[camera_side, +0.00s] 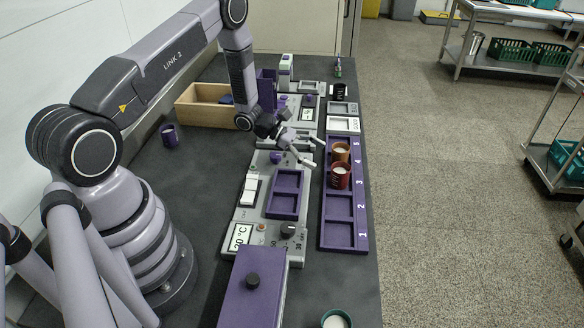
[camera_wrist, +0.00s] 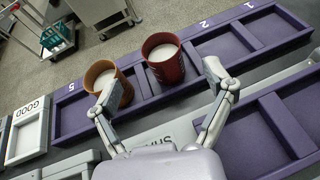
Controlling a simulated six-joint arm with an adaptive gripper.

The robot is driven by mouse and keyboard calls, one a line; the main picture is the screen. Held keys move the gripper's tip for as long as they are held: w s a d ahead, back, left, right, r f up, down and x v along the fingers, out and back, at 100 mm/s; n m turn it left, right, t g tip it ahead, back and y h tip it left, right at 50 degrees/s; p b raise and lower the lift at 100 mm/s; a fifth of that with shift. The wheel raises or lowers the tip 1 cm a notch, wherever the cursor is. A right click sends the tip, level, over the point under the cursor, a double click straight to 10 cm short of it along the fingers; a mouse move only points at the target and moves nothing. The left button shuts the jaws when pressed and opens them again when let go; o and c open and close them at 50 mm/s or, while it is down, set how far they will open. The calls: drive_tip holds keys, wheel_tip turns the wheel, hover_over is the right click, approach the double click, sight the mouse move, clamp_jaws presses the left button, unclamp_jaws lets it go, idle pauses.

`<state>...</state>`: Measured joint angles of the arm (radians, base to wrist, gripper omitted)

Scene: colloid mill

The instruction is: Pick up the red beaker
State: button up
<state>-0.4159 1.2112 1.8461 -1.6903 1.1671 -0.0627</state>
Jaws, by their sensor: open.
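The red beaker (camera_side: 340,179) stands upright in the purple numbered rack (camera_side: 345,236), around slot 3, with white contents. An orange-brown beaker (camera_side: 341,149) stands close beside it, around slot 4. My gripper (camera_side: 314,154) is open and empty, left of the rack in the side view, with its fingers pointing at the beakers. In the wrist view, the red beaker (camera_wrist: 165,62) appears beyond the gap between my fingertips (camera_wrist: 160,78). The left finger overlaps part of the orange-brown beaker (camera_wrist: 108,84) there; I cannot tell whether they touch.
A grey device with a dial (camera_side: 289,230) and purple tray lies left of the rack. White trays (camera_side: 343,124) lie beyond the rack. A purple box (camera_side: 252,290) and a green beaker (camera_side: 337,320) are at the near end. A wooden bin (camera_side: 205,107) and purple beaker (camera_side: 169,136) stand further left.

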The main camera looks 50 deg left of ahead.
sight(349, 172)
drive_tip(key=x, duration=0.7)
drive_tip(key=shift+d, duration=0.2)
drive_tip(key=c, duration=1.3)
drive_tip(key=shift+o, duration=0.2)
